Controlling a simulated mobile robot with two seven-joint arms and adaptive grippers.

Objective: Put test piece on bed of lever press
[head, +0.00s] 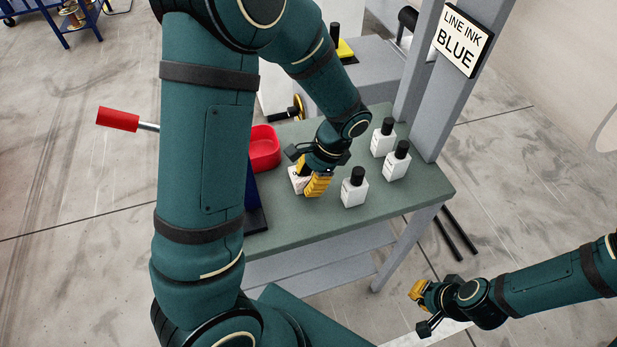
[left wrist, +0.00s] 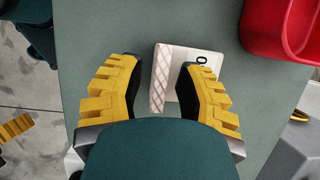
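The test piece looks to be a small white block (head: 297,180) on the green bench top, close beside my left gripper. The left wrist view shows it as a pale block (left wrist: 174,72) with a cross-hatched side and a dark mark. My left gripper (head: 317,186) is over the bench, pointing down; its yellow fingers (left wrist: 160,95) are apart with nothing clamped between them. The right finger overlaps part of the block. The lever press shows a red handle (head: 118,119) and a dark blue part (head: 256,220); my left arm hides the rest. My right gripper (head: 420,305) hangs off the bench.
A red tray (head: 264,148) lies behind the block. Several white bottles with black caps, one nearest (head: 355,190), stand to the right of my left gripper. The front bench top (head: 300,228) is clear.

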